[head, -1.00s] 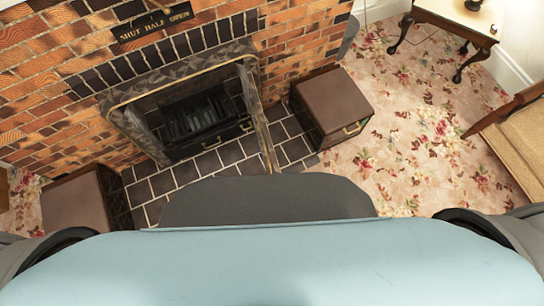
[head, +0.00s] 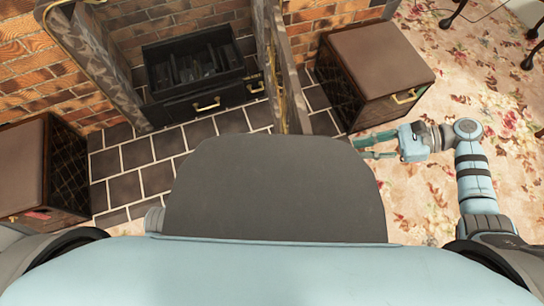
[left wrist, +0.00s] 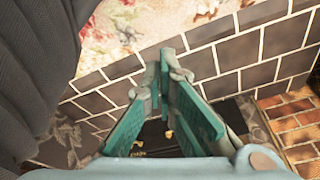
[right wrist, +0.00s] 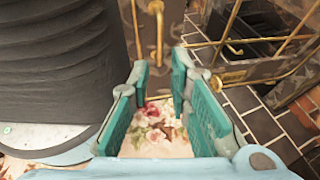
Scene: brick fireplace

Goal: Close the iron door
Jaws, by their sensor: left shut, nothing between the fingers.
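The iron door (head: 290,90) stands open at the right side of the fireplace opening, seen nearly edge-on in the head view, with brass trim. My right gripper (head: 368,147) is open and empty, to the right of the door and near the right box's front. In the right wrist view its parted fingers (right wrist: 160,75) have floral carpet between them, and brass rods lie beyond. I cannot tell whether it touches the door. My left gripper (left wrist: 163,68) shows in the left wrist view, its tips together and nothing held, over hearth tiles. The head view does not clearly show it.
The black fire grate (head: 195,65) sits inside the brick fireplace. A brown box (head: 375,60) stands right of the door, another brown box (head: 22,165) at the left. Dark hearth tiles (head: 145,185) lie between. Floral carpet (head: 480,80) is open at the right.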

